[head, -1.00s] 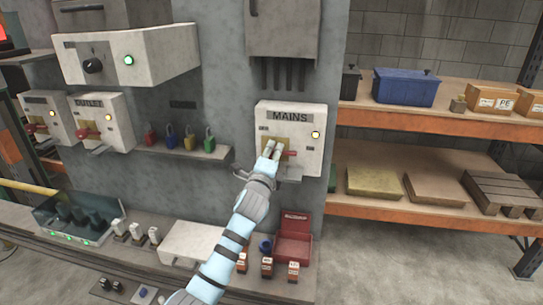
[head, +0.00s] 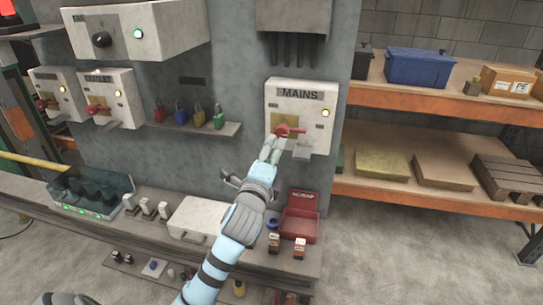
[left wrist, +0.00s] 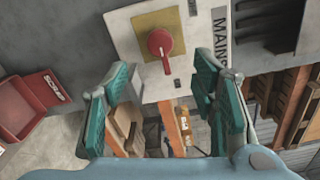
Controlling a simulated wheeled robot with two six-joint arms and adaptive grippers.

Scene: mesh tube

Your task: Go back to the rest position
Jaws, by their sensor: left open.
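My left gripper (head: 270,150) reaches up from the bottom of the head view and is in front of the lower left of the white MAINS box (head: 299,96). Its fingers are apart and empty; both teal fingers show spread in the left wrist view (left wrist: 165,90). The red handle (head: 287,131) of the box is just above the fingertips in the head view. In the left wrist view the red handle (left wrist: 160,42) sits on a yellow plate (left wrist: 160,22), beyond the fingers and apart from them. My right gripper does not show.
A ledge with colored padlocks (head: 201,118) is to the left. Below are a white case (head: 199,218) and a red SCRAP bin (head: 301,222) on the bench. An orange shelf unit (head: 440,103) stands at the right. Bare floor is at the bottom right.

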